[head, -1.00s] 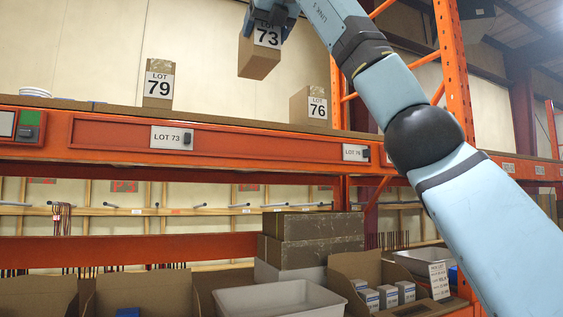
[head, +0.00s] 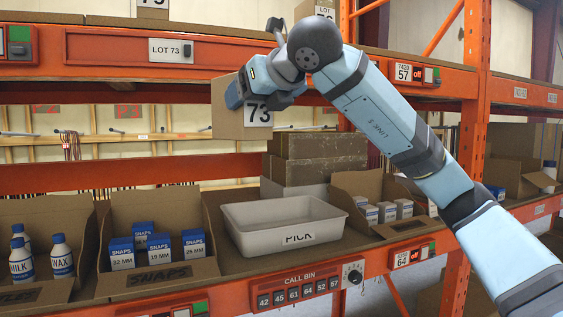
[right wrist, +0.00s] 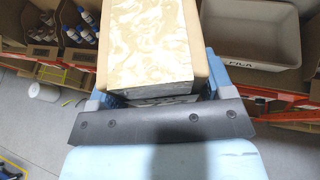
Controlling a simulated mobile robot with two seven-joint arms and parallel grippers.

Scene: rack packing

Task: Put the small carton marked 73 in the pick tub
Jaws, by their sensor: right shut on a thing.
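The small carton marked 73 (head: 228,110) is held in my right gripper (head: 262,95), above and a little left of the pick tub. My right gripper is shut on the carton, and its number label faces the head view. In the right wrist view the carton (right wrist: 150,45) fills the top middle, between the fingers. The pick tub (head: 296,238) is a pale grey, open tub marked PICK on the lower shelf, and it looks empty. It also shows at the upper right of the right wrist view (right wrist: 262,62). My left gripper is not in view.
Left of the tub stands an open box of blue and white SNAPS cartons (head: 160,272), then a box of bottles (head: 62,262). Right of it is another open box (head: 380,200) of small cartons. Stacked brown boxes (head: 318,158) stand behind. An orange beam (head: 100,50) runs above.

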